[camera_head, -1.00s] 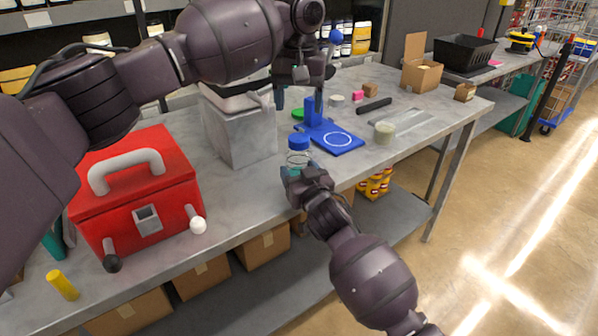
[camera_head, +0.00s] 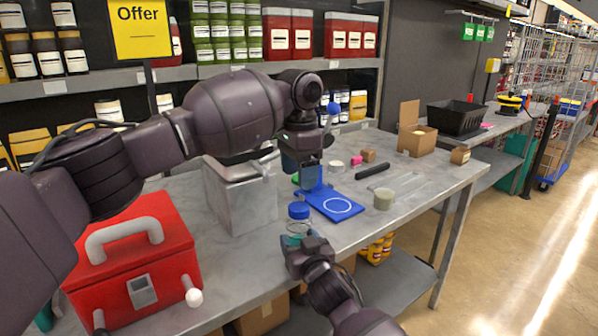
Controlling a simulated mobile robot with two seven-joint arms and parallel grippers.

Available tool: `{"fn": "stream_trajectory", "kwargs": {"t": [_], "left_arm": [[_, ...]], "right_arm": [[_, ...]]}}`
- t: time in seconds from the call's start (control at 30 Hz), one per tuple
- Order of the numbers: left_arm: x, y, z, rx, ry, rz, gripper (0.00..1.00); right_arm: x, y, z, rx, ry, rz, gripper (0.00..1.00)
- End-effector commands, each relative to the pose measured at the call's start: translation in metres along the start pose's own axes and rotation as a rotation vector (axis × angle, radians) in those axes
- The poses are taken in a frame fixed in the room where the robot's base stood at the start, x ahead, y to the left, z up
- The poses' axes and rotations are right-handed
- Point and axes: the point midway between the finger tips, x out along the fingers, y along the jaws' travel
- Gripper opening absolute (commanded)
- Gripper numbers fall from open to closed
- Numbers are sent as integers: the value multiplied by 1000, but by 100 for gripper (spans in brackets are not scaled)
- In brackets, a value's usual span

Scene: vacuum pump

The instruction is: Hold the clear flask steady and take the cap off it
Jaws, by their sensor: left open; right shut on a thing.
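The clear flask (camera_head: 297,229) stands near the front edge of the table. Its blue cap (camera_head: 299,210) is on top. My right gripper (camera_head: 299,243) is shut on the lower part of the flask, from the front, and partly hides it. My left gripper (camera_head: 303,165) is open, above and behind the flask, with its fingers pointing down. It is apart from the cap and hides part of the blue stand behind it.
A red box (camera_head: 135,240) with a grey handle stands at the left. A grey block (camera_head: 245,203) is left of the flask. A cardboard box (camera_head: 415,138) is farther back.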

Motion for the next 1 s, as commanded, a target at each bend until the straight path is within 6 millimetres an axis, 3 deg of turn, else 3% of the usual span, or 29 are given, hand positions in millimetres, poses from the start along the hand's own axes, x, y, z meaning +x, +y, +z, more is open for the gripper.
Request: {"fn": "stream_trajectory", "kwargs": {"t": [1.0], "left_arm": [[0, 0, 0, 1478, 1, 0, 69]], "right_arm": [[0, 0, 0, 0, 0, 0, 0]]}}
